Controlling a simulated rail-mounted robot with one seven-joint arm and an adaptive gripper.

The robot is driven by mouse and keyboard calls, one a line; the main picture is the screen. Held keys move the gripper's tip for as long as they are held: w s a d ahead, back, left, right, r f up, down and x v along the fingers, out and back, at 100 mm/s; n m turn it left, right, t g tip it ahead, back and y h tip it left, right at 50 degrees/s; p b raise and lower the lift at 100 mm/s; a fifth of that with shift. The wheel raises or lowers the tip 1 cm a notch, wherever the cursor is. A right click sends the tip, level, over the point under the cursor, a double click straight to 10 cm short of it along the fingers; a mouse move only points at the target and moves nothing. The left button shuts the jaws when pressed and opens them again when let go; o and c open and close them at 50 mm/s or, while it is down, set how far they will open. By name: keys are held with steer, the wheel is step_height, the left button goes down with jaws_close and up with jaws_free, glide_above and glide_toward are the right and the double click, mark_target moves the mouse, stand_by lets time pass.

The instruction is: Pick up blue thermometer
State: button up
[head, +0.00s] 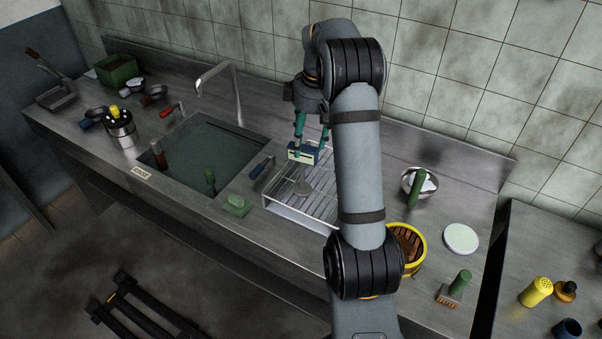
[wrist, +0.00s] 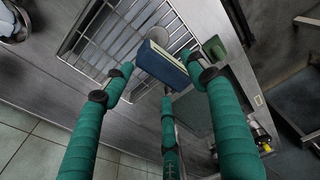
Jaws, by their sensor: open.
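The blue thermometer (head: 301,154) is a small blue block with a pale face. It is at the back of the wire rack, below my gripper (head: 312,140). In the wrist view the blue thermometer (wrist: 162,65) sits between the tips of my teal fingers, tilted in the picture. My gripper (wrist: 160,72) is open, with fingertips at the left, right and near side of the block. I cannot tell whether any fingertip touches it. Whether it rests directly on the rack is unclear.
The wire rack (head: 277,207) holds a grey utensil (head: 301,188). Left of it are a blue-handled tool (head: 261,168), a green sponge (head: 236,204) and the sink (head: 205,150). A metal bowl (head: 408,181) and yellow-rimmed steamer (head: 422,240) stand right of my arm.

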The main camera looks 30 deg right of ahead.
mark_target(303, 157)
steer(key=shift+w+a+f+p, duration=0.1)
steer(key=shift+f+p, duration=0.2)
steer(key=shift+f, duration=0.85)
steer(key=shift+w+a+f+p, duration=0.15)
steer(key=shift+f+p, duration=0.15)
steer(key=shift+f, duration=0.85)
steer(key=shift+w+a+f+p, duration=0.1)
steer(key=shift+f+p, duration=0.2)
steer(key=shift+f, duration=0.85)
steer(key=shift+s, duration=0.1)
steer(key=shift+c, duration=0.5)
steer(key=shift+r, duration=0.1)
jaws_close()
